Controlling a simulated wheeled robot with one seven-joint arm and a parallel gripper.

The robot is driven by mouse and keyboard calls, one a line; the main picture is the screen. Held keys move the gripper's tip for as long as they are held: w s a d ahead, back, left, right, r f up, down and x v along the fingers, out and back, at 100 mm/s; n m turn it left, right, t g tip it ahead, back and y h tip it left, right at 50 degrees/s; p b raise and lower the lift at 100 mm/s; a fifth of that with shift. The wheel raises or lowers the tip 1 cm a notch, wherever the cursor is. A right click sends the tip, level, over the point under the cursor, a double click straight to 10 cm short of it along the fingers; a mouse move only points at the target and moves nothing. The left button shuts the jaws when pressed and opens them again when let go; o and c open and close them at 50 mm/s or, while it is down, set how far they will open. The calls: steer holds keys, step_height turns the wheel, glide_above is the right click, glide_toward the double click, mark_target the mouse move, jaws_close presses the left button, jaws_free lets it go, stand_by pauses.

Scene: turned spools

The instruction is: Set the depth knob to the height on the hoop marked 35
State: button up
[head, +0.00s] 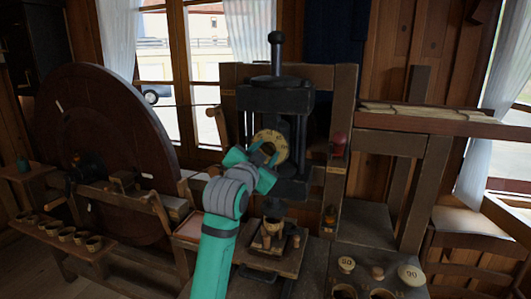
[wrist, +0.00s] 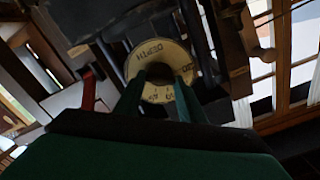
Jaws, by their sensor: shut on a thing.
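The depth knob, a pale disc with dark numbers and the lettering "DEPTH" on its face (head: 271,146), sits on the front of the black press (head: 275,100). In the wrist view the disc (wrist: 163,48) is close and tilted, with its centre partly behind my fingers. My gripper (wrist: 158,80) is shut on the knob's middle grip, one finger to each side. In the head view my gripper (head: 262,156) covers the lower left of the disc.
A large dark wheel (head: 105,150) stands at the left, with several small cups (head: 75,236) on a shelf before it. Round pieces marked 50 (head: 346,264) and 90 (head: 411,274) lie at the lower right. A red-topped lever (head: 338,142) is right of the press.

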steer(key=shift+m, duration=1.5)
steer(key=shift+d, duration=0.15)
steer(key=o, duration=1)
steer(key=shift+o, duration=0.2)
steer(key=shift+s, duration=0.1)
steer(key=v, duration=1.1)
